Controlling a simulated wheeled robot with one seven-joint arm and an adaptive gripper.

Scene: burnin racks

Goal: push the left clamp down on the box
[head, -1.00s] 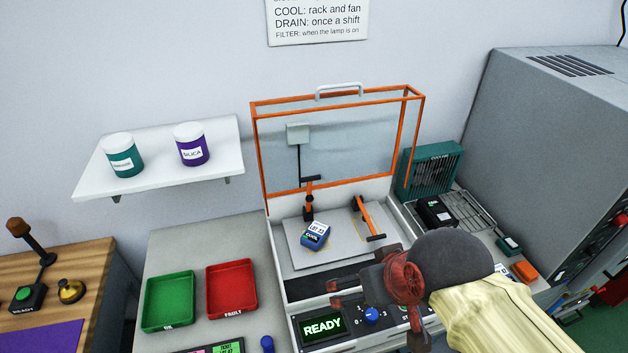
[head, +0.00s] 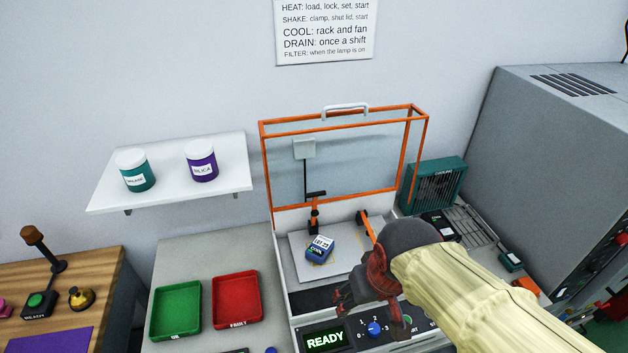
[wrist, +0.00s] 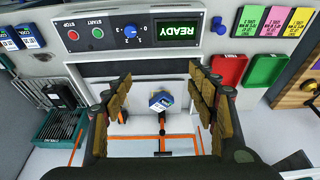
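The blue box (head: 320,249), with a white label on top, sits on the pale plate (head: 299,268) of the open machine. The left clamp (head: 314,214) stands upright just behind the box, its dark crossbar raised and clear of it. The orange right clamp (head: 363,219) is to the right, partly hidden by my arm. My gripper (head: 371,308) is in front of the plate, above the control panel, touching neither clamp. In the wrist view, upside down, my gripper (wrist: 160,85) is open and empty, with the box (wrist: 161,101) seen between its fingers.
The orange-framed lid (head: 264,165) stands open behind the plate. The panel reads READY (head: 325,340) and has a blue knob (head: 376,329). Green (head: 176,310) and red (head: 236,299) trays lie left. A teal fan (head: 433,184) and grey cabinet (head: 550,170) stand right.

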